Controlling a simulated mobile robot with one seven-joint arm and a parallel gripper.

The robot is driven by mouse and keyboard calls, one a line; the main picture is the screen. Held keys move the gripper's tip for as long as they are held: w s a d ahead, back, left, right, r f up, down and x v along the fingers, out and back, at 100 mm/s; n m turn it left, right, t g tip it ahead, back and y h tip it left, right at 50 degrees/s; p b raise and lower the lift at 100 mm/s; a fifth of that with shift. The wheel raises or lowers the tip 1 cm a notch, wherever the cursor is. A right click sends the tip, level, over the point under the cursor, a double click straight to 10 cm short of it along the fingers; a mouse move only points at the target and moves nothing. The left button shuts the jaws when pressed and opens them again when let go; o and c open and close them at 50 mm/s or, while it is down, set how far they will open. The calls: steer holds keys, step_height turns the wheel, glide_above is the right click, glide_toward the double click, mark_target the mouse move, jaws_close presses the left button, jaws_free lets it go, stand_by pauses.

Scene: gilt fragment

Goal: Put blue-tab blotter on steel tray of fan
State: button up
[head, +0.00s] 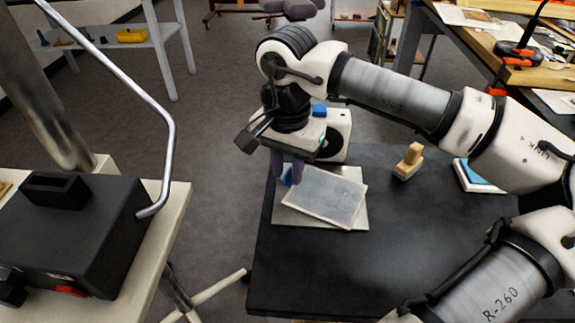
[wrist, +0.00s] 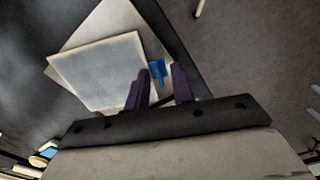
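The blotter, a flat grey plate with a pale border (head: 325,197), lies askew on a pale flat tray (head: 291,217) at the foot of a white fan unit (head: 338,132). One corner overhangs the tray's right edge. In the wrist view the blotter (wrist: 100,72) covers much of the tray (wrist: 112,17). Its blue tab (wrist: 157,72) sticks out on the side towards my gripper (wrist: 160,78). The two dark purple fingers stand apart, on either side of the tab, with gaps showing. In the head view my gripper (head: 288,170) is low over the tray's back left; its fingertips partly hide the tab.
On the black table (head: 400,240), a wooden-handled block (head: 409,161) and a blue-and-white pad (head: 474,176) stand to the right. A black box (head: 70,235) with a bent metal bar (head: 165,125) is on a separate bench at left. The table's left edge is close to the tray.

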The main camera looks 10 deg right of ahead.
step_height(320, 180, up, 12)
steer(key=shift+r, duration=0.2)
stand_by(0.4)
